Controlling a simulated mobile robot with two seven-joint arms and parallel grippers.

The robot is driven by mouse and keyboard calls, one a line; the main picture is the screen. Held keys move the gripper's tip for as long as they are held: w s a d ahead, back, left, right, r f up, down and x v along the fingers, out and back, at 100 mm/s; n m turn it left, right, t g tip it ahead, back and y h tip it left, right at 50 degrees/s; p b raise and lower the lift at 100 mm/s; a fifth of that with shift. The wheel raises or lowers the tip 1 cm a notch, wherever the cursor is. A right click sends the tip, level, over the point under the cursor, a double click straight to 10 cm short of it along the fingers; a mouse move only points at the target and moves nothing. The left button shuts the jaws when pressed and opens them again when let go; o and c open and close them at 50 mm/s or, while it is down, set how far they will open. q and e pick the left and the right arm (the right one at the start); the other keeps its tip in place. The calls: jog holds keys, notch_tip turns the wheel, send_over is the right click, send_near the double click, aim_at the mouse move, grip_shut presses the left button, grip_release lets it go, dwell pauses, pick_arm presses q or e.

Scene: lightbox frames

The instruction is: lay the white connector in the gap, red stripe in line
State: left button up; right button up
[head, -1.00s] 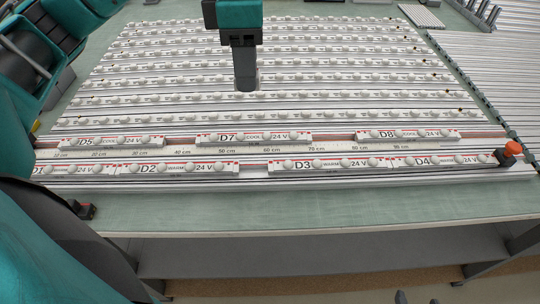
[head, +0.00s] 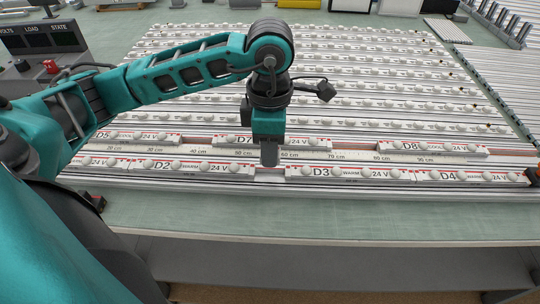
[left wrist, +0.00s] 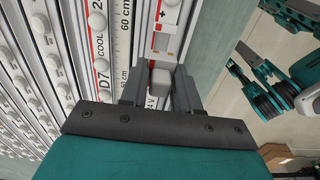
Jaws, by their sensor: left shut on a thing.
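My left gripper (head: 269,160) is over the front row, at the gap (head: 268,174) between strip D2 (head: 190,167) and strip D3 (head: 340,173). In the left wrist view, its fingers (left wrist: 160,92) are shut on the small white connector (left wrist: 160,79). Beyond the connector, part of the gap (left wrist: 162,42) shows, with a red line along it. The fingers hide the connector in the head view.
Strip D7 (head: 310,142) and strip D8 (head: 435,148) lie just behind, past a centimetre scale (head: 335,157). Several lamp rows fill the board further back. An orange knob (head: 537,172) stands at the right end. The green table front (head: 300,222) is clear.

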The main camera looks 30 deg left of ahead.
pick_arm(q)
notch_tip(320, 180, down, 3)
jog(key=shift+f+b, duration=0.6)
jog(key=shift+b, duration=0.2)
jog(key=o, duration=1)
